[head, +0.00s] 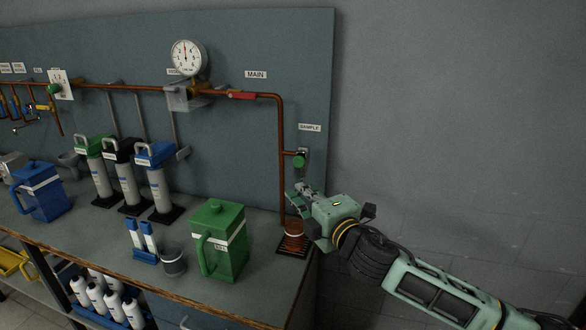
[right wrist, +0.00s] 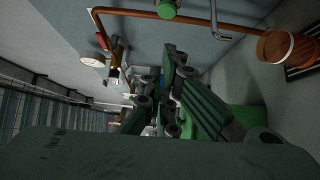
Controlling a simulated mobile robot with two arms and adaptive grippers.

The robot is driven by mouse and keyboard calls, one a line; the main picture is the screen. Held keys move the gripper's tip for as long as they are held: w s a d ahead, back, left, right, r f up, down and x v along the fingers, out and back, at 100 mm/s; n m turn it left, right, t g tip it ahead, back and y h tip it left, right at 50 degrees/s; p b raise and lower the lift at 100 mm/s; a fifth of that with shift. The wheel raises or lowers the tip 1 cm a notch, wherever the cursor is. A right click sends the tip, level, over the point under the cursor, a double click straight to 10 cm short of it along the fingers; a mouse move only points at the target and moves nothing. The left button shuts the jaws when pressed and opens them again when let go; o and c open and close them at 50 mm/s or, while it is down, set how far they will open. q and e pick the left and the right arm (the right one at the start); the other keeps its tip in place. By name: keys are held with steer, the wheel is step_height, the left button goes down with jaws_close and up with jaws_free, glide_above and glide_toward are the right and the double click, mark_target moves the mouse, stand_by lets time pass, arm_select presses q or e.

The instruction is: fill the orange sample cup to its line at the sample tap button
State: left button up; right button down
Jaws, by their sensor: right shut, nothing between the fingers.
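The orange sample cup (head: 294,229) stands upright on a dark drip grate (head: 285,249) at the right end of the bench, below the sample tap. The cup also shows at the right of the right wrist view (right wrist: 285,46). My right gripper (head: 303,189) is shut and empty, a little below the button and above the cup, apart from both. My left gripper is not in view.
A green jug (head: 222,240) stands left of the cup, with a grey beaker (head: 173,261) beyond it. A copper pipe (head: 281,140) runs down the board beside the tap. The bench ends just right of the grate; plain wall lies beyond.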

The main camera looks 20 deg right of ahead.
mark_target(299, 162)
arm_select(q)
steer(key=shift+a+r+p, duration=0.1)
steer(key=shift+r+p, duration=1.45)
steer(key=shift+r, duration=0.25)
arm_select(e)
steer(key=w, duration=1.1)
steer(key=shift+w+d, duration=0.15)
steer(key=shift+d, duration=0.2)
steer(key=shift+r, duration=0.1)
